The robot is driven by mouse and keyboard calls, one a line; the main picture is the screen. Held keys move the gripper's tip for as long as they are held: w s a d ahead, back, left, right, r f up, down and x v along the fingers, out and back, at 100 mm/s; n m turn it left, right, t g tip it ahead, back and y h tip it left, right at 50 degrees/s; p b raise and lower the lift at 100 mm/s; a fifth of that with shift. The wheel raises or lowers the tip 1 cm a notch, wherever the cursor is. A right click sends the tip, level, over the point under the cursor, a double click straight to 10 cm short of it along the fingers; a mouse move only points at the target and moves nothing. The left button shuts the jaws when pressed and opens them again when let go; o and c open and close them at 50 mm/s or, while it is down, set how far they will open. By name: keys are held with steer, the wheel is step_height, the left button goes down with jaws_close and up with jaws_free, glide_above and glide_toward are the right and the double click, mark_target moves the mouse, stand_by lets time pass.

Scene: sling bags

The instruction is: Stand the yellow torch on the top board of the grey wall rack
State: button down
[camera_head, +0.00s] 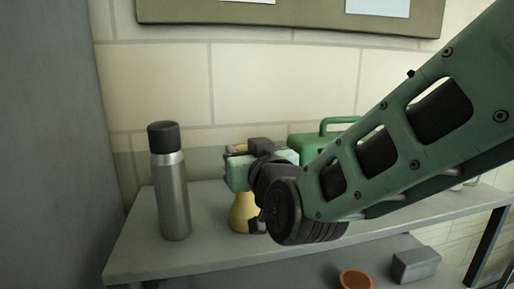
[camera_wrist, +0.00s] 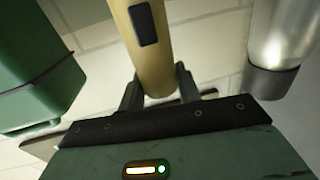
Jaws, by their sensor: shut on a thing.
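The yellow torch (camera_head: 243,213) is upright at the top board (camera_head: 135,245) of the grey rack, with its wider yellow end down. In the head view I cannot tell whether that end touches the board. My gripper (camera_wrist: 158,92) is shut around the torch. In the wrist view the torch (camera_wrist: 151,62) shows as a yellow tube with a black switch, between the two dark fingers. In the head view my gripper's body and wrist hide the torch's middle, and only a little yellow shows near its top.
A steel flask (camera_head: 171,190) with a black cap stands left of the torch. A green case (camera_head: 309,143) with a handle stands behind my arm at the right. A grey box (camera_head: 416,265) and an orange-brown bowl (camera_head: 355,279) are lower down. The board's front left is clear.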

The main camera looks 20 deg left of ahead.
steer(key=c, duration=1)
jaws_free()
steer(key=b+v, duration=0.4)
steer(key=v, duration=0.8)
steer(key=s+d+f+g+h, duration=0.25)
steer(key=d+f+g, duration=0.2)
steer(key=f, duration=0.35)
steer(key=s+d+f+g+h, duration=0.25)
steer(key=d+f+g, duration=0.2)
steer(key=f, duration=0.25)
steer(key=s+d+f+g+h, duration=0.2)
steer(key=s+d+f+h, duration=0.1)
steer(key=d, duration=0.4)
steer(key=s+d+f+g+h, duration=0.2)
steer(key=s+d, duration=0.3)
steer(key=d, duration=0.3)
steer(key=shift+s+d+f+g+h, duration=0.35)
steer(key=shift+f+h, duration=0.25)
steer(key=shift+f, duration=0.3)
